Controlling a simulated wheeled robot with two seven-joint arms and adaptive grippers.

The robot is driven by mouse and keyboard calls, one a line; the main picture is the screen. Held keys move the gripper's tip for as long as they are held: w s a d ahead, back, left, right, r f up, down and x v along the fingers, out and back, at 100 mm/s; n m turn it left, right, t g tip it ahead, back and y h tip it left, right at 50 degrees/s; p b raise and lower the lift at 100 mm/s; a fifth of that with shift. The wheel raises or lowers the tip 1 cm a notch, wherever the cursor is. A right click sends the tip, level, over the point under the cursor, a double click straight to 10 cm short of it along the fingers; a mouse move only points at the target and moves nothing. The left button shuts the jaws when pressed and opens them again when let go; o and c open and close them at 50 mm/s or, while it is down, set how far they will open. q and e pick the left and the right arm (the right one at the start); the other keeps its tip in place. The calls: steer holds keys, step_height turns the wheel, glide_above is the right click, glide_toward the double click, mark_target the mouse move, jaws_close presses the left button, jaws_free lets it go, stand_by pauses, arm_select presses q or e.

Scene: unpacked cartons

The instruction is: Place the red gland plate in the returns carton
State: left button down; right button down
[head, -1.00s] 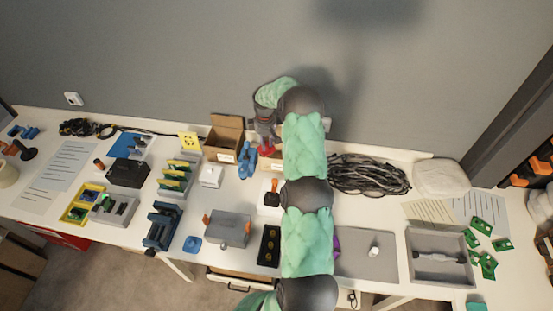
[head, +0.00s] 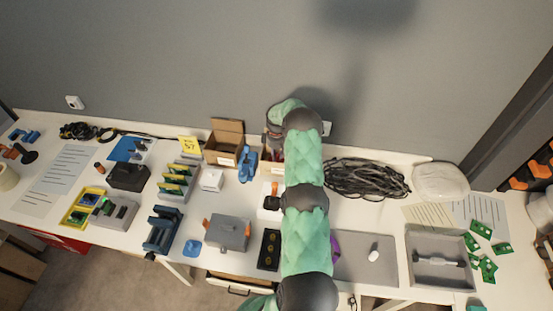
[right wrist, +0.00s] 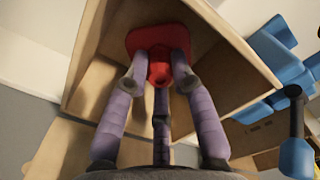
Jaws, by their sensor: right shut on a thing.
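The red gland plate (right wrist: 150,38) shows in the right wrist view, with a red boss in its middle. My right gripper (right wrist: 158,78) is shut on that boss with its purple-grey fingers. The plate is at the mouth of an open cardboard carton (right wrist: 232,50); I cannot tell whether it touches the bottom. In the head view my right gripper (head: 273,130) is largely hidden behind my own arm, above the back carton (head: 265,168), which is also partly covered. The carton's label is too small to read. My left gripper is not in view.
A blue clamp-like object (head: 247,163) stands close to the left of the carton. Another open carton (head: 226,140) with a raised flap is farther left. A black cable coil (head: 367,178) lies to the right. The wall rises just behind.

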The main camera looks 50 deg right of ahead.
step_height(320, 180, down, 3)
steer(key=shift+r, duration=0.2)
steer(key=shift+r, duration=0.1)
steer(key=c, duration=1)
jaws_free()
steer(key=shift+f, duration=0.2)
steer(key=shift+c, duration=0.2)
steer(key=shift+r, duration=0.1)
steer(key=shift+r, duration=0.1)
step_height(320, 180, up, 12)
steer(key=shift+p, duration=0.5)
